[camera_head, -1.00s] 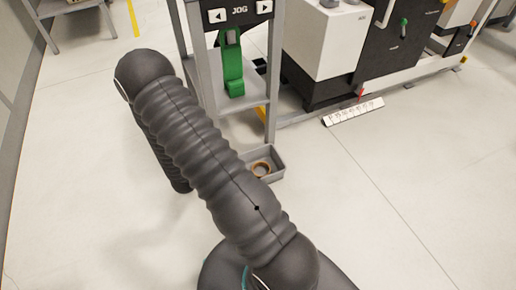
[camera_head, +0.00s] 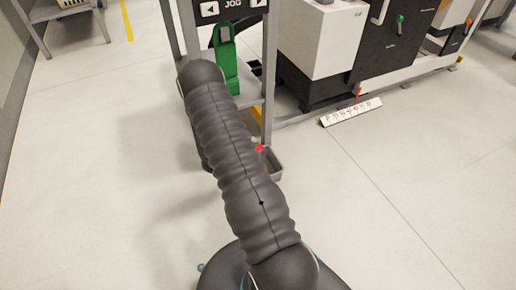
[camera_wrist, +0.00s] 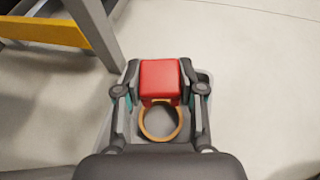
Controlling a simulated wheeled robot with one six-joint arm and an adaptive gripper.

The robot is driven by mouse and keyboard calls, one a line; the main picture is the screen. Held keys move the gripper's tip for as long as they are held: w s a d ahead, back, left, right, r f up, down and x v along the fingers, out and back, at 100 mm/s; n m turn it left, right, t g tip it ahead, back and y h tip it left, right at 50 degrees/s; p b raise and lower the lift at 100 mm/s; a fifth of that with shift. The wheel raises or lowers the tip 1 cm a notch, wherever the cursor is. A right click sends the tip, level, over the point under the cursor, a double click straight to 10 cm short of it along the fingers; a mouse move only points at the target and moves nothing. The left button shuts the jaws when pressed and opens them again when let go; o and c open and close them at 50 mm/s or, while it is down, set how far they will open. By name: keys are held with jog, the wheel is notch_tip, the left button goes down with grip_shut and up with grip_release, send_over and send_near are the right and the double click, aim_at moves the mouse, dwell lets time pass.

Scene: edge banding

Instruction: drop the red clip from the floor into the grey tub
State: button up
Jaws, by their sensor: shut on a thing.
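The red clip (camera_wrist: 160,76) is between the two fingers of my gripper (camera_wrist: 160,84), which is shut on it. In the wrist view the grey tub (camera_wrist: 205,77) lies beneath the clip and fingers, with much of it hidden by them. In the head view the red clip (camera_head: 260,148) shows as a small patch beside my arm, over the far part of the grey tub (camera_head: 277,172). My arm hides the fingers and the left part of the tub there. The exact height of the clip above the tub cannot be told.
A tan ring (camera_wrist: 178,130) lies in the tub. A grey metal stand (camera_head: 268,80) with a green part (camera_head: 226,62) rises close behind the tub. A white numbered strip (camera_head: 350,112) lies on the floor at the right. The floor in front is clear.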

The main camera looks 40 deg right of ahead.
jog(key=shift+f+b, duration=0.9)
jog(key=shift+f, duration=1.05)
jog(key=o, duration=0.9)
jog(key=v, duration=1.2)
jog(key=shift+a+f, duration=0.1)
